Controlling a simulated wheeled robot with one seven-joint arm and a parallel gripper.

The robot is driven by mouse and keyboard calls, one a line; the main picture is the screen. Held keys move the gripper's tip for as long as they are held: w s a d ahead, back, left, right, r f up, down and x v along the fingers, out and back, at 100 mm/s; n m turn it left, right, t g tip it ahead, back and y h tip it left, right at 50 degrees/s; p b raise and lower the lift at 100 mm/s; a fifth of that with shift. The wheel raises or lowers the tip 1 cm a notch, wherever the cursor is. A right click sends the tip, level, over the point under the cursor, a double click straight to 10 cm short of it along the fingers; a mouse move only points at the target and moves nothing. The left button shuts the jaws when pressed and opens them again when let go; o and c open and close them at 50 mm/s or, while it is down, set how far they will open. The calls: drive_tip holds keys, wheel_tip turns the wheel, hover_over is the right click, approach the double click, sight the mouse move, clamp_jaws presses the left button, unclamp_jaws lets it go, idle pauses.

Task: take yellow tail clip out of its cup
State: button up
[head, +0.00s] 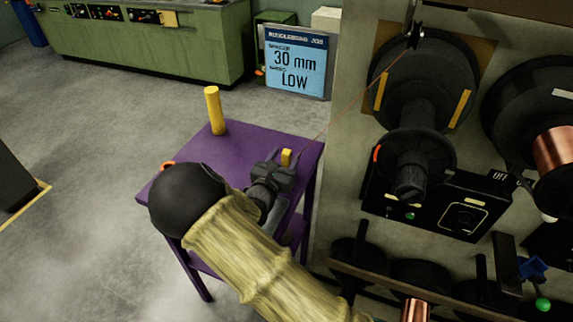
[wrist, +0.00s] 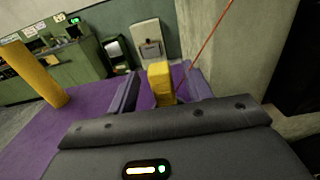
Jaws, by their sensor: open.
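The yellow tail clip (head: 286,156) shows as a small yellow block at my gripper's tips, over the purple table (head: 235,150). In the wrist view the yellow clip (wrist: 160,83) stands upright between the two dark fingers, with a visible gap on each side. My gripper (head: 281,168) is open around or just behind it; its fingers also show in the wrist view (wrist: 162,92). I cannot make out the clip's cup; its lower end is hidden behind my gripper's body.
A yellow cylinder (head: 214,110) stands on the table's far left corner. A thin copper wire (head: 335,110) slants from the spool rack down toward the clip. The rack's beige panel (head: 345,150) rises close on the right. An orange-red ring (head: 167,165) shows beside my arm.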

sight(289, 151)
drive_tip(key=x, duration=0.4)
drive_tip(key=shift+s+a, duration=0.2)
drive_tip(key=shift+a, duration=0.05)
drive_tip(key=shift+w+d, duration=0.1)
drive_tip(key=shift+d, duration=0.15)
drive_tip(key=shift+c, duration=0.7)
drive_tip(key=shift+a, duration=0.1)
clamp_jaws()
